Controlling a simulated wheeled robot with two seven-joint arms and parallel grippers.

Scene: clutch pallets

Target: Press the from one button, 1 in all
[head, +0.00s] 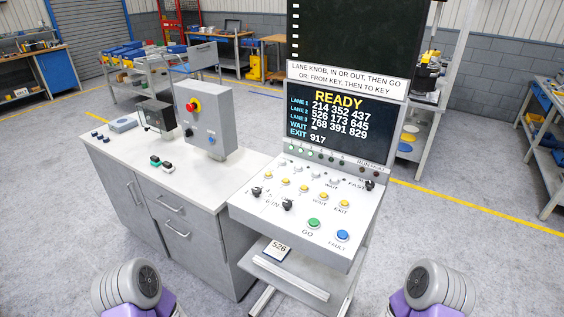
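The control panel (290,215) is a sloped white desk on a stand, right of centre. It carries a row of small pale buttons (334,181) above a row of yellow buttons (304,188); labels beside the pale row are too small to read, so I cannot tell which is from one. A green GO button (313,223) and a blue FAULT button (342,236) sit at the front. The screen (340,125) reads READY, with numbers for lanes 1 to 3, WAIT and EXIT. Only my two arms show at the bottom edge; neither gripper is in view.
Black knobs (287,204) stand among the buttons. A card marked 526 (276,249) lies on the lower shelf (290,280). Left is a grey cabinet (185,190) with a box bearing a red emergency button (193,104). Clear floor lies to the right.

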